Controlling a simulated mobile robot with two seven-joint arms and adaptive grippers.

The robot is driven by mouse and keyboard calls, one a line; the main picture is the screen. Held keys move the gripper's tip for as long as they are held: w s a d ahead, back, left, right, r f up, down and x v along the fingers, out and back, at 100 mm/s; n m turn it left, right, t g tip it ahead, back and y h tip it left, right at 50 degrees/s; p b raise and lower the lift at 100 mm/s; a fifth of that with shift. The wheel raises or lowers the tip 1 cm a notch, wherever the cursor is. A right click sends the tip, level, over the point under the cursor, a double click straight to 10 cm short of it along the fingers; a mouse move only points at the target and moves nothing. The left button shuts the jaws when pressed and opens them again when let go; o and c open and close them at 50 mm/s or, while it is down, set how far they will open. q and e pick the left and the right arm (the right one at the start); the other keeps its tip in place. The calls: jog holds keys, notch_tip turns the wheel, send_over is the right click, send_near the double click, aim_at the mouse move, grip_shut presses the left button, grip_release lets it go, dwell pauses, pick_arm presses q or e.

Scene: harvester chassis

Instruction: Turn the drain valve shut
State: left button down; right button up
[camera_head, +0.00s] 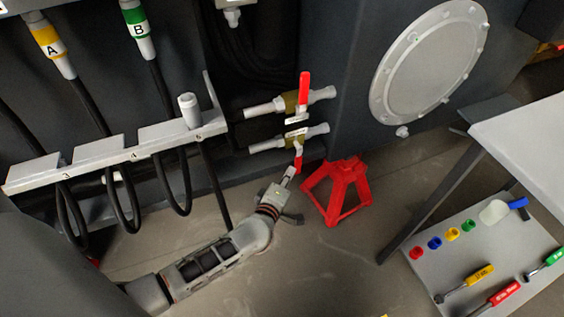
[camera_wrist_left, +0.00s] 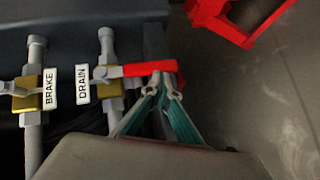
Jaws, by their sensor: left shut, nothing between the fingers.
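The drain valve (camera_wrist_left: 110,88) has a brass body on a grey pipe, beside a white DRAIN label (camera_wrist_left: 82,88). Its red handle (camera_wrist_left: 148,68) points right in the wrist view, crosswise to the pipe. In the head view it is the lower valve, and its red handle (camera_head: 298,160) points down. My left gripper (camera_head: 289,174) is shut and empty, right by the handle's free end. In the wrist view its fingertips (camera_wrist_left: 164,82) overlap the handle end; I cannot tell whether they touch it. My right gripper is not in view.
The brake valve (camera_wrist_left: 28,92) sits beside the drain valve, its red handle (camera_head: 304,88) pointing up in the head view. A red stand (camera_head: 340,188) is on the floor close right of my gripper. A hose bracket (camera_head: 120,150) is left; a tool table (camera_head: 480,250) is right.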

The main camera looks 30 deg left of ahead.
pick_arm(q)
notch_tip(320, 180, up, 9)
dwell(0.4)
jog(key=shift+r, duration=0.15)
